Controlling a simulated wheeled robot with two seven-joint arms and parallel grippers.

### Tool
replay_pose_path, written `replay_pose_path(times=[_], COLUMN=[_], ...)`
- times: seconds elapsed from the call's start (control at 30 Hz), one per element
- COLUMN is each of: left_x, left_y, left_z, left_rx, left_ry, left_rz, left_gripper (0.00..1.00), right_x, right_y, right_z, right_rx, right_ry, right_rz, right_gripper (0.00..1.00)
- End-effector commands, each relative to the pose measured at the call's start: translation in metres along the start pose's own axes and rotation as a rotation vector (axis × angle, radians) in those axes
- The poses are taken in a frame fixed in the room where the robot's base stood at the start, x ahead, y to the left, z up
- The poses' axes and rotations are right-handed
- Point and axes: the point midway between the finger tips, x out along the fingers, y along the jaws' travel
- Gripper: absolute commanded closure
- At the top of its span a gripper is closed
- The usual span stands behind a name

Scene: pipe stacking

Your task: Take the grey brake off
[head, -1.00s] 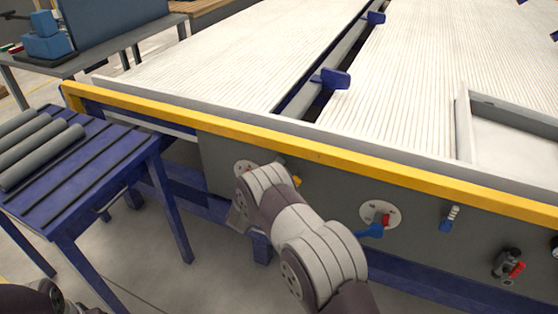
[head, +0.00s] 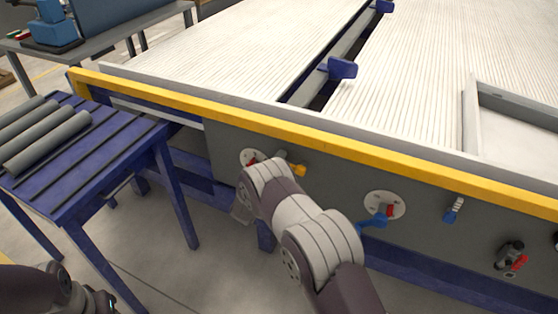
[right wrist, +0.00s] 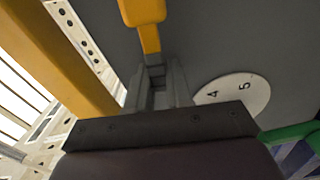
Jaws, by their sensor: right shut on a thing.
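No lever that is plainly a grey brake stands out. On the grey front panel of the large machine (head: 340,195), a yellow-handled lever (head: 292,168) sticks out beside a white dial (head: 248,157). My right arm reaches to it and hides its base and my right gripper in the head view. In the right wrist view, my right gripper (right wrist: 158,80) is shut on the stem of the yellow-handled lever (right wrist: 145,25). The numbered white dial (right wrist: 235,97) lies just right of the fingers. My left arm shows at the lower left; its gripper's fingers cannot be seen.
A blue rack (head: 110,165) with grey pipes (head: 45,140) stands at left. A yellow rail (head: 330,148) runs above the panel. Further right are a dial with a blue and red lever (head: 385,205), a blue lever (head: 453,210) and a red-tipped grey knob (head: 511,254).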

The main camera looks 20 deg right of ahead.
Motion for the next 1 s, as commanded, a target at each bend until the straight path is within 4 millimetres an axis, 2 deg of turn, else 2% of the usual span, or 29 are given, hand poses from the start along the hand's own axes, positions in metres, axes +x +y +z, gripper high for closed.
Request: replay_pose_path(times=[0.1, 0.13, 0.2, 0.47, 0.57, 0.67, 0.9, 1.0], left_x=[0.000, 0.000, 0.000, 0.000, -0.003, -0.009, -0.019, -0.021], left_y=[0.000, 0.000, 0.000, 0.000, 0.000, 0.000, 0.000, 0.000], left_z=[0.000, 0.000, 0.000, 0.000, 0.000, -0.001, -0.002, -0.003], left_rx=[0.000, 0.000, 0.000, 0.000, 0.000, 0.000, 0.000, 0.000], left_ry=[0.000, 0.000, 0.000, 0.000, 0.000, 0.000, 0.000, 0.000], left_rz=[0.000, 0.000, 0.000, 0.000, 0.000, 0.000, 0.000, 0.000], left_gripper=[0.57, 0.57, 0.57, 0.57, 0.57, 0.57, 0.57, 0.57], right_x=[-0.001, -0.001, -0.001, -0.001, -0.009, -0.030, -0.095, -0.114], right_y=[-0.002, -0.003, -0.003, -0.001, 0.000, 0.002, 0.001, 0.000], right_z=[0.001, 0.001, 0.001, 0.000, -0.001, -0.001, -0.001, -0.001], right_rx=[-0.003, -0.003, -0.003, -0.001, 0.000, -0.003, -0.002, -0.003], right_ry=[0.001, 0.001, 0.001, 0.001, 0.001, 0.004, 0.005, 0.004], right_rz=[-0.005, -0.005, -0.005, -0.003, -0.003, -0.004, -0.004, -0.004], right_gripper=[1.00, 0.76, 0.58, 0.58, 0.58, 0.58, 0.58, 0.58])
